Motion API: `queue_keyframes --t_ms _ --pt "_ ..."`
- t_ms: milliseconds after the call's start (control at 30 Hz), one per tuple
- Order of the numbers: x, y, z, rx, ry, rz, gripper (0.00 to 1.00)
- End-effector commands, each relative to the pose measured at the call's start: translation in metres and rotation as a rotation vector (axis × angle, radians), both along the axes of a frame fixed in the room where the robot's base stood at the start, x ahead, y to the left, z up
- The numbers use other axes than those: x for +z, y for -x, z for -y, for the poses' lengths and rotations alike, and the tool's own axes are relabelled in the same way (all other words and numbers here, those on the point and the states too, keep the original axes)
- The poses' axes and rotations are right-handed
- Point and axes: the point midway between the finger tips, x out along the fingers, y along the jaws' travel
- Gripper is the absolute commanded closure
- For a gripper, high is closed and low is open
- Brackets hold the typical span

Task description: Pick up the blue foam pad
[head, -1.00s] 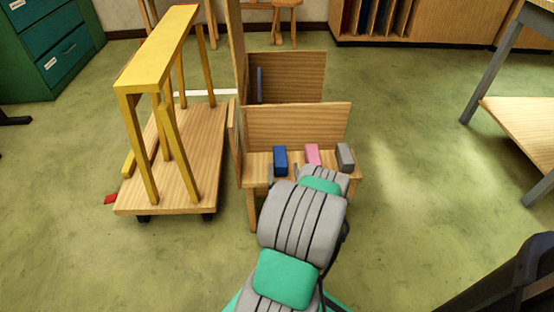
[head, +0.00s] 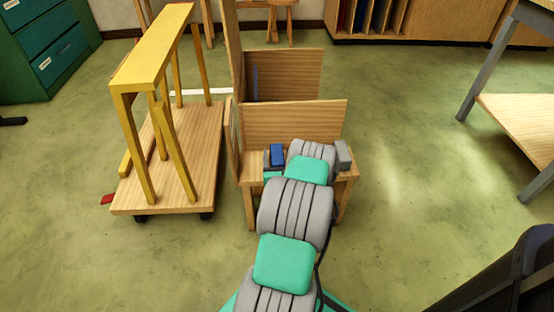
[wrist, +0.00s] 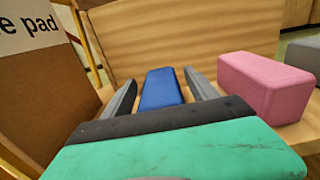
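The blue foam pad (head: 277,154) stands at the left of the small wooden shelf (head: 252,172). In the wrist view the blue pad (wrist: 161,88) lies between the two grey fingers of my gripper (wrist: 160,92). The fingers are spread, one on each side of the pad. A gap shows on the left; on the right the finger looks close, and I cannot tell if it touches. In the head view my arm partly hides the gripper.
A pink block (wrist: 262,82) sits right of my gripper, hidden by my arm in the head view. A grey block (head: 342,155) is further right. Upright wooden boards (head: 295,122) stand behind and left. A yellow frame on a wheeled platform (head: 190,190) is at the left.

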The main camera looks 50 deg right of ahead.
Motion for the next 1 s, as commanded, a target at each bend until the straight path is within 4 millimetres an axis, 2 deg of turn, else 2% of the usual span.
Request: queue_keyframes --t_ms 67,700,900,1000 --pt "0.0002 0.0002 0.0001 0.000 0.000 0.000 0.40" --pt "0.0003 0.0002 0.0001 0.000 0.001 0.001 0.92" --pt "0.0007 0.0002 0.0001 0.000 0.001 0.001 0.93" --pt "0.0092 0.0000 0.0005 0.000 0.002 0.001 0.93"
